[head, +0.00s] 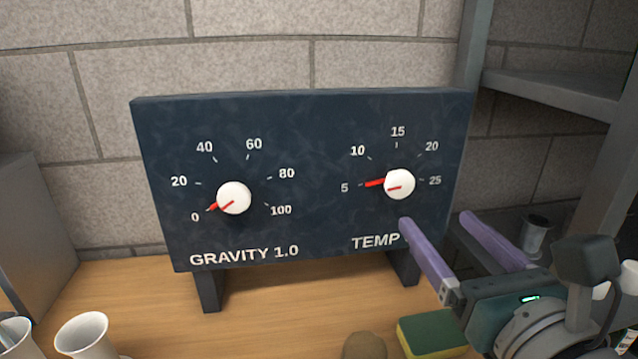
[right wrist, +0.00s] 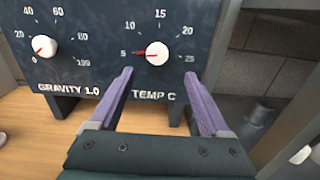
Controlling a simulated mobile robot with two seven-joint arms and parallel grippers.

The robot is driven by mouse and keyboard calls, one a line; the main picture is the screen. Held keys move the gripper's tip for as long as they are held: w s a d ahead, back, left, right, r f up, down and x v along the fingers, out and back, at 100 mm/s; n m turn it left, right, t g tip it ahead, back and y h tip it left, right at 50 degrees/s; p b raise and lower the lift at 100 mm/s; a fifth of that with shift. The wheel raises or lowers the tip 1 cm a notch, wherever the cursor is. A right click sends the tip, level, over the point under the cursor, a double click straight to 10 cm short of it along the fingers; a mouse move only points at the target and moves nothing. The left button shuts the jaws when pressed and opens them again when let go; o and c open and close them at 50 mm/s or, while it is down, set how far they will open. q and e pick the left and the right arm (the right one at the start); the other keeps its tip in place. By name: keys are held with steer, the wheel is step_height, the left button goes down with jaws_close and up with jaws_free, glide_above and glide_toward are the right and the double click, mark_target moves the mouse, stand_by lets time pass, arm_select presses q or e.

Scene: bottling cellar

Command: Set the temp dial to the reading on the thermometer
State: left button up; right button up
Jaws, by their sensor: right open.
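The temp dial (head: 399,184) is a white knob with a red pointer on the right of a dark blue panel (head: 300,130). Its scale runs from 5 to 25, and the pointer sits at about 5 or slightly above. The dial also shows in the right wrist view (right wrist: 157,54). My right gripper (head: 436,218) is open and empty, its purple fingers in front of and below the dial, apart from it. In the right wrist view the fingers (right wrist: 160,72) straddle the dial's position. No thermometer can be made out. My left gripper is not in view.
A gravity dial (head: 234,198) on the panel's left points near 0. A green and yellow sponge (head: 432,336), a brown round object (head: 363,346) and a white cup (head: 84,335) are at the front of the wooden table (head: 290,310). Metal shelving (head: 555,100) stands at right.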

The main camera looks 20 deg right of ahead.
mark_target(401, 187)
steer(key=x, duration=1)
steer(key=shift+a, duration=0.3)
jaws_close()
